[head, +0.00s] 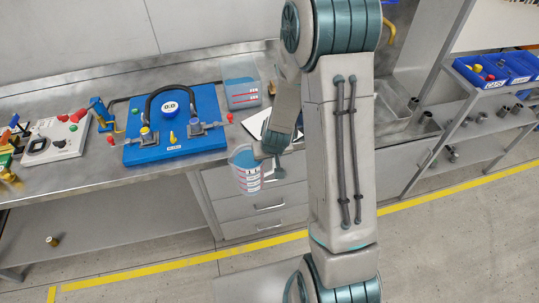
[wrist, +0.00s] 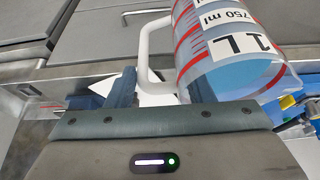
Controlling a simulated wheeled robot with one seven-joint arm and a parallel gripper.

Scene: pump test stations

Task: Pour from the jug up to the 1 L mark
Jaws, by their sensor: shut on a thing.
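The clear jug (head: 246,172) has red marks and white labels and holds blue liquid. It hangs in the air in front of the bench's front edge, near upright in the head view. My gripper (head: 272,146) is shut on its white handle, which shows between the fingers in the wrist view (wrist: 144,55). There the jug (wrist: 232,50) shows its "1L" and "750 ml" labels, with blue liquid near the 1L label. A clear square container (head: 241,92) with red marks and some blue liquid stands on the bench behind the jug. No stream of liquid shows.
A blue pump board (head: 176,140) with a black hose lies left of the container. A white board with fittings (head: 57,140) is further left. A white sheet (head: 262,123) lies behind my gripper. Blue bins (head: 495,70) stand on a shelf at the right, beyond a sink (head: 400,112).

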